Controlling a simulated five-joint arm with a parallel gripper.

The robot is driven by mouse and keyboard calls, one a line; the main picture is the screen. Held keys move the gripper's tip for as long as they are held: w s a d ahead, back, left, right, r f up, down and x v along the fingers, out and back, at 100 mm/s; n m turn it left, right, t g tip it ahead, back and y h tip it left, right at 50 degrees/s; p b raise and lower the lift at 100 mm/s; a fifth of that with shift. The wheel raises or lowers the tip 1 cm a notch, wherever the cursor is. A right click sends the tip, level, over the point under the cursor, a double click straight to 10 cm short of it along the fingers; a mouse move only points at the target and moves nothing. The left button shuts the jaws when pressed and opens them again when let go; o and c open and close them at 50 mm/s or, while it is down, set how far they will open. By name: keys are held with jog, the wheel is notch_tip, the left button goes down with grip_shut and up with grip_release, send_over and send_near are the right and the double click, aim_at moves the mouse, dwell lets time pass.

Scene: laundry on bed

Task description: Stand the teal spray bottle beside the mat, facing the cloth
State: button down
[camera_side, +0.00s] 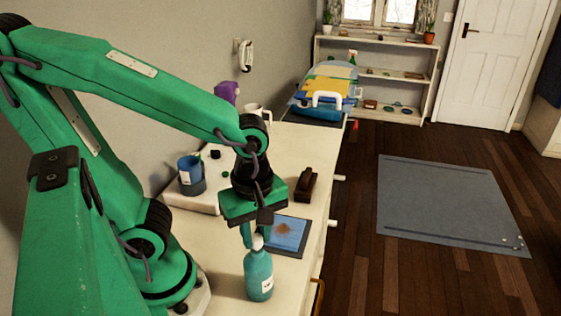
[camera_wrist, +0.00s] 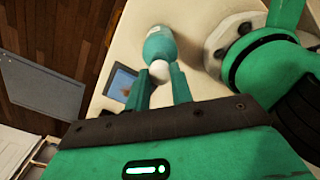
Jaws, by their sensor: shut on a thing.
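The teal spray bottle (camera_side: 259,277) is roughly upright near the front of the white worktop, with a white label low on its body. My gripper (camera_side: 251,236) is above it, shut on its pale top. In the wrist view the bottle (camera_wrist: 160,44) shows with its white top (camera_wrist: 160,72) between my two fingers (camera_wrist: 161,88). A blue cloth (camera_side: 284,233) with a brown stain lies just behind the bottle, on a darker mat whose edge (camera_wrist: 110,91) shows in the wrist view. I cannot tell whether the bottle's base touches the worktop. Its nozzle direction is hidden.
A dark brown brush (camera_side: 307,185) lies behind the cloth. A blue cup (camera_side: 190,172) stands at the back left. The worktop's right edge is close to the cloth.

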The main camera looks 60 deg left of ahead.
jog(key=c, duration=1.2)
grip_release()
jog(key=shift+c, duration=0.2)
notch_tip(320, 180, up, 12)
jog(key=shift+r, duration=0.15)
jog(key=w+a+f+m+t, duration=0.3)
jog(key=a+m, duration=0.4)
jog(key=m, duration=1.1)
jog(key=w+t, duration=0.1)
jog(key=t, duration=0.1)
jog(key=shift+t, duration=0.3)
jog(key=shift+w+f, duration=0.1)
